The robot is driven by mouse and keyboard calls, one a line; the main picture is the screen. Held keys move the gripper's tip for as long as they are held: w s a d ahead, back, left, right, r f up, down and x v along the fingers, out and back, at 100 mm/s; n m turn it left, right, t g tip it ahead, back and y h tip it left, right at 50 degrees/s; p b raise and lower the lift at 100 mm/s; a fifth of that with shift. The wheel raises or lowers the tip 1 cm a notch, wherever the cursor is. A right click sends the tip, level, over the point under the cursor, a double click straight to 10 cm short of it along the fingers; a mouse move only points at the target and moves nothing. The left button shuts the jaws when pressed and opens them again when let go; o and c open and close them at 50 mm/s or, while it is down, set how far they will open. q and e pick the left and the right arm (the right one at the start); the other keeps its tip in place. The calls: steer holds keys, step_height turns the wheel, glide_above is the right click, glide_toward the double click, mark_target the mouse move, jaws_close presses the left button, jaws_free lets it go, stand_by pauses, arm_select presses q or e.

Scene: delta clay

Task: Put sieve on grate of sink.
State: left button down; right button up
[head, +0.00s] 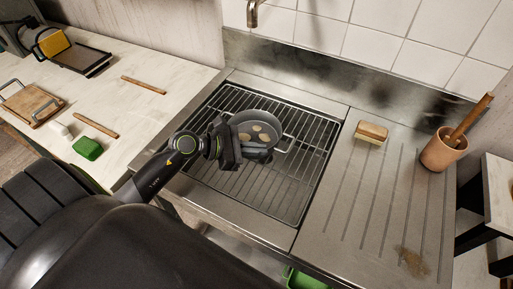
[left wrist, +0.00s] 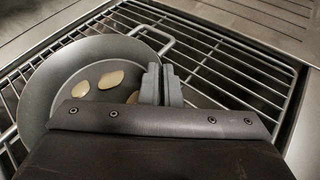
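The sieve (head: 262,120), a round grey pan-like vessel with a looped handle, is over the wire grate (head: 312,160) of the sink, with a few beige pieces inside. It also shows in the left wrist view (left wrist: 38,95). Whether it rests on the grate or hangs just above it, I cannot tell. My left gripper (head: 232,146) is at the left front side of the sieve; its fingers (left wrist: 163,85) are close together at the rim and look shut on it. The exact contact is partly hidden. My right gripper is not in view.
A sponge or brush (head: 371,132) lies on the ribbed steel drainboard (head: 345,200) at right, near a terracotta pot (head: 437,156). A faucet (head: 252,14) hangs behind. The left counter holds a green block (head: 87,148), wooden sticks and a board (head: 32,104).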

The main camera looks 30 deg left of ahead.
arm_select(q)
steer(key=shift+f, duration=0.2)
steer(key=c, duration=1.6)
jaws_free()
steer(key=shift+c, duration=0.2)
steer(key=shift+r, duration=0.2)
steer(key=shift+s+a, duration=0.1)
steer(key=shift+s+a+r, duration=0.1)
steer(key=shift+s+a, duration=0.15)
steer(key=b+v, duration=0.2)
steer(key=v, duration=0.6)
steer(key=shift+s+a+r, duration=0.15)
steer(key=shift+s+a, duration=0.05)
steer(key=shift+s, duration=0.1)
steer(key=shift+v, duration=1.1)
